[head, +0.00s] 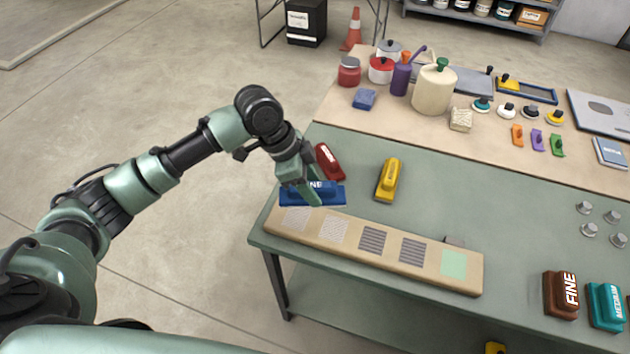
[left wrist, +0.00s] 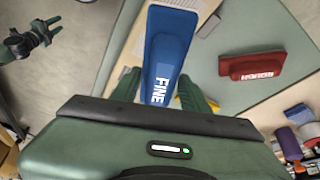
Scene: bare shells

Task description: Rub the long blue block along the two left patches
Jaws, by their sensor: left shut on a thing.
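The long blue block (head: 333,196), marked FINE, is held in my left gripper (head: 306,188) at the back edge of the tan board (head: 432,279), beside the two left patches. In the left wrist view the block (left wrist: 168,48) sits between my two green fingers, which are shut on it. The first patch (head: 296,218) and second patch (head: 333,229) are pale and speckled. I cannot tell whether the block touches the board. My right gripper (left wrist: 30,38) shows small and dark at the upper left of the left wrist view; its opening is unclear.
A red block (head: 328,162) marked ROUGH lies just behind the blue block, and a yellow block (head: 388,180) to its right. Two dark striped patches (head: 372,241) (head: 412,251) and a green patch (head: 453,263) continue the board rightward.

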